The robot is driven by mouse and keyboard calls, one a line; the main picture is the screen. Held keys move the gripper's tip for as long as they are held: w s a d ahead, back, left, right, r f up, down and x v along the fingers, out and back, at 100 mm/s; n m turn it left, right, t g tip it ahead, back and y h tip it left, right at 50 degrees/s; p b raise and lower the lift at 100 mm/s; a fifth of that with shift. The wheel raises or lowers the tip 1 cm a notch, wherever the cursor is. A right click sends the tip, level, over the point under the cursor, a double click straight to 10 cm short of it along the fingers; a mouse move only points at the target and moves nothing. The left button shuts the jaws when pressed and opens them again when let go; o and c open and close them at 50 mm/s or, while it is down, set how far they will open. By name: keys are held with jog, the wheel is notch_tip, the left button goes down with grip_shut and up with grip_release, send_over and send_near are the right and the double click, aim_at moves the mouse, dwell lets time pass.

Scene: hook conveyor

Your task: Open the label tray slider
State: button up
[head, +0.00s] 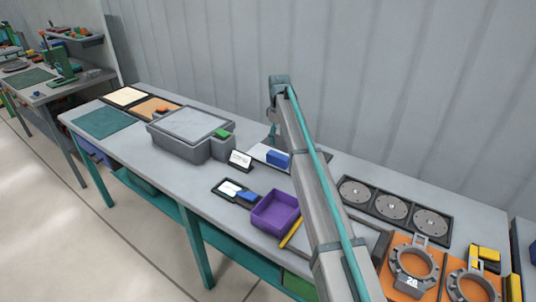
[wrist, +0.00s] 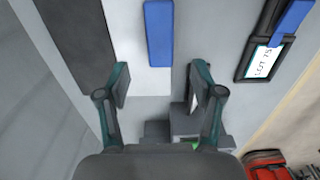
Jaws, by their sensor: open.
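A small dark-framed label tray (head: 231,188) lies on the bench in front of the grey machine, with a blue slider (head: 248,197) over its right part and a white label showing at left. In the wrist view, the tray (wrist: 265,60) is at upper right, its label reading "LOT 15" and its blue slider (wrist: 292,18) over the far end. A second blue bar (wrist: 159,33) lies on a white plate (wrist: 128,30) ahead of my gripper (wrist: 161,78). My gripper is open, with nothing between its fingers, apart from both blue pieces. In the head view its fingers are hidden.
A grey machine (head: 190,130) with a green button stands left. A purple bin (head: 275,212) and a yellow stick (head: 291,233) lie near the front edge. Round plates (head: 392,207) and orange-based clamps (head: 412,265) are right. A small white sign (head: 240,159) stands between machine and trays.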

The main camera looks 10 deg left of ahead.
aim_at(278, 154)
notch_tip(278, 154, down, 11)
jog(key=p, duration=0.3)
jog(key=shift+s+d+r, duration=0.1)
jog(key=shift+d+r, duration=0.05)
jog(key=shift+r, duration=0.05)
jog(key=shift+c, duration=0.4)
grip_shut()
